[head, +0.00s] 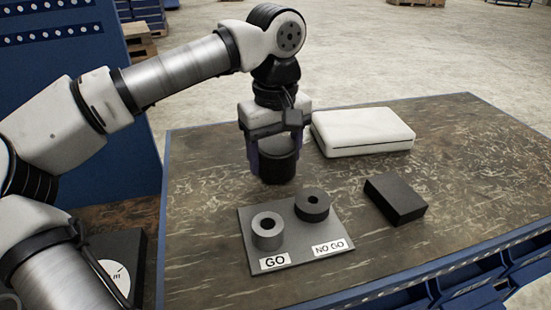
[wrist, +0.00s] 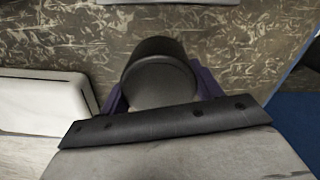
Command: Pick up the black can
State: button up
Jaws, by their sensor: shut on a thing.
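The black can (head: 278,165) is a dark cylinder, held upright between the fingers of my gripper (head: 274,158) in the head view. It appears a little above the table, behind the grey gauge plate. In the wrist view the black can (wrist: 160,75) shows its round top between the purple fingers of my gripper (wrist: 160,98). The gripper is shut on the can. The can's underside is hidden, and its exact height above the table is hard to tell.
A grey plate (head: 300,247) marked GO and NO GO bears a grey ring (head: 267,235) and a dark ring (head: 312,207). A white case (head: 363,130) lies behind right, a black block (head: 395,199) at right. The wooden table (head: 460,150) is clear farther right.

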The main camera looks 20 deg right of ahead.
aim_at(275, 144)
notch_tip(275, 144, up, 18)
jog(key=p, duration=0.3)
jog(key=shift+r+p, duration=0.25)
jog(key=shift+p, duration=0.15)
